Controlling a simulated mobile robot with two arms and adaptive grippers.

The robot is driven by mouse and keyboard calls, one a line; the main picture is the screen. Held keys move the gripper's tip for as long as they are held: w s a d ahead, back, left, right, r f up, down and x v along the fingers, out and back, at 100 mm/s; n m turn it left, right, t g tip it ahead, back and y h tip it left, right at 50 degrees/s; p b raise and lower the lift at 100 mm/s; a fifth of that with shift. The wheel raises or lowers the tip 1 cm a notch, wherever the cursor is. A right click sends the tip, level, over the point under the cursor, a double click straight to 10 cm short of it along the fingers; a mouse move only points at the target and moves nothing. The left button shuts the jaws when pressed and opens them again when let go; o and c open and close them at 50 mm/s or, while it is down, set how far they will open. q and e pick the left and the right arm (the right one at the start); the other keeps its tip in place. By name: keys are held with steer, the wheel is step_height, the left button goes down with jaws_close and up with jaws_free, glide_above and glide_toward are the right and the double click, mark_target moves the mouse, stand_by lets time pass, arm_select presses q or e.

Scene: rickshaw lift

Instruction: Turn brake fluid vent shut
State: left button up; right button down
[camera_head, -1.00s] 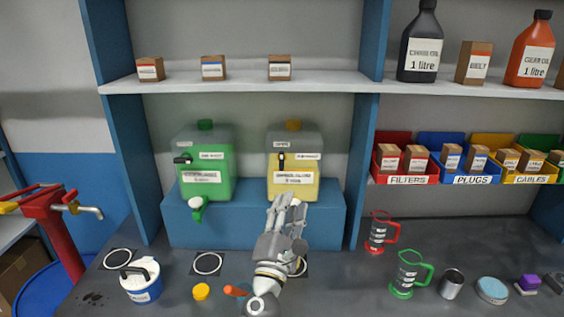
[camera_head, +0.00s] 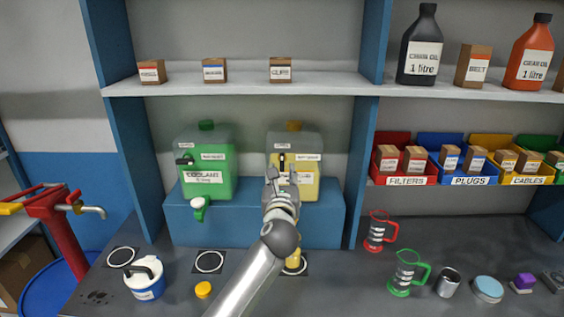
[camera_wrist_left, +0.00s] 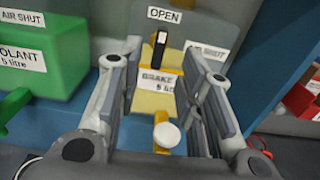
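The brake fluid container (camera_head: 305,188) is yellow below and grey above, on a blue step. Its black vent lever (camera_wrist_left: 160,47) stands upright in the left wrist view, under the OPEN label (camera_wrist_left: 164,15). An AIR SHUT label (camera_wrist_left: 207,51) lies to the right of the lever. A yellow tap with a white knob (camera_wrist_left: 167,134) shows lower down. My left gripper (camera_head: 281,180) is in front of the container. In the left wrist view its fingers are apart on either side of the lever, with nothing between them gripped. My right gripper is not in view.
A green coolant container (camera_head: 208,172) stands to the left on the blue step (camera_head: 228,228). The red jug (camera_head: 377,232) and green jug (camera_head: 403,272) stand on the bench at right. A blue-and-white pot (camera_head: 146,280) and a yellow cap (camera_head: 203,290) are at left.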

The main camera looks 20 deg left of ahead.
mark_target(282, 163)
arm_select(q)
steer(key=shift+p+x, duration=0.7)
steer(key=shift+x, duration=2.35)
jaws_close()
